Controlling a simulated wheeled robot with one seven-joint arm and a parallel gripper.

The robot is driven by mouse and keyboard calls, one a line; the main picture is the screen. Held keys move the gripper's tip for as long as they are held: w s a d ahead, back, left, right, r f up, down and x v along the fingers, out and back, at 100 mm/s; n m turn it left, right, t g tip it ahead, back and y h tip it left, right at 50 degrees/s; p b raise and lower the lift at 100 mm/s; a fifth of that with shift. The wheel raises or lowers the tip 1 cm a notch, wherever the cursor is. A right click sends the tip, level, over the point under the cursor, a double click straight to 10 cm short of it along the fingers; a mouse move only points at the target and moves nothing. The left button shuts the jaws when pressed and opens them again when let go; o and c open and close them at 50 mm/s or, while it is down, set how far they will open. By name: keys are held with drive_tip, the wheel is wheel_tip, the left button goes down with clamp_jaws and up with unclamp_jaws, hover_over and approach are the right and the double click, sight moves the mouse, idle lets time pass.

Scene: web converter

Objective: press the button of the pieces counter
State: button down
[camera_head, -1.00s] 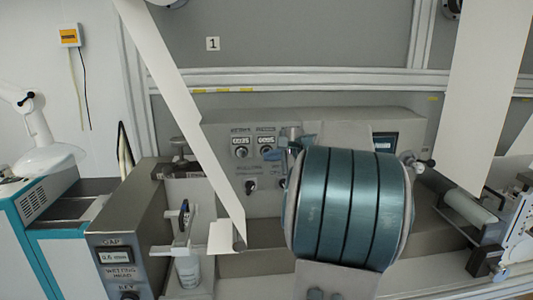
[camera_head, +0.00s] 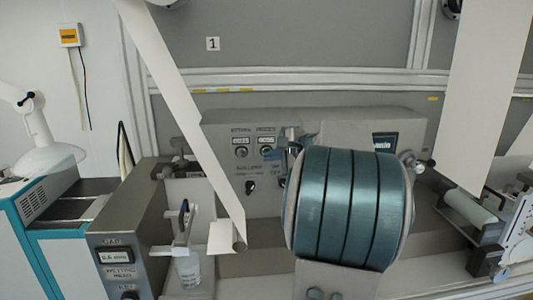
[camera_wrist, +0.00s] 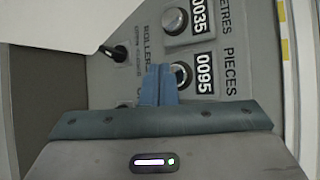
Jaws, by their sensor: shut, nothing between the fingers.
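The pieces counter (camera_wrist: 205,74) reads 0095 in the wrist view, with its label beside it. Its round button (camera_wrist: 181,74) sits next to the display, partly hidden behind my fingers. My gripper (camera_wrist: 159,70) is shut and empty, its blue fingertips overlapping the button's edge in the picture. I cannot tell whether they touch it. In the head view the pieces counter (camera_head: 266,139) is on the grey panel, just left of my gripper (camera_head: 284,147), which my own arm partly hides.
The metres counter (camera_wrist: 199,15) reads 0035 and has its own round button (camera_wrist: 174,21) beside the pieces one. A black rollers knob (camera_wrist: 120,53) is on the same panel. In the head view a white paper web (camera_head: 185,110) slants down left of the counters.

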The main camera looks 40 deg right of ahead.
drive_tip(key=shift+w, duration=0.1)
idle(0.3)
drive_tip(key=shift+w+d, duration=0.2)
drive_tip(key=shift+w, duration=0.1)
drive_tip(key=shift+w+d, duration=0.3)
drive_tip(key=shift+w, duration=0.15)
idle(0.9)
drive_tip(key=shift+s, duration=0.1)
drive_tip(key=shift+s+a+b, duration=0.45)
drive_tip(key=shift+s+a, duration=0.1)
drive_tip(key=shift+s, duration=0.2)
drive_tip(key=shift+s+a+b, duration=0.4)
drive_tip(key=shift+s+a, duration=0.05)
drive_tip(key=shift+s, duration=0.25)
drive_tip(key=shift+s+a+b, duration=0.4)
drive_tip(key=shift+s, duration=0.35)
drive_tip(key=shift+s+a+b, duration=0.4)
drive_tip(key=shift+s+a, duration=0.05)
drive_tip(key=shift+s, duration=0.25)
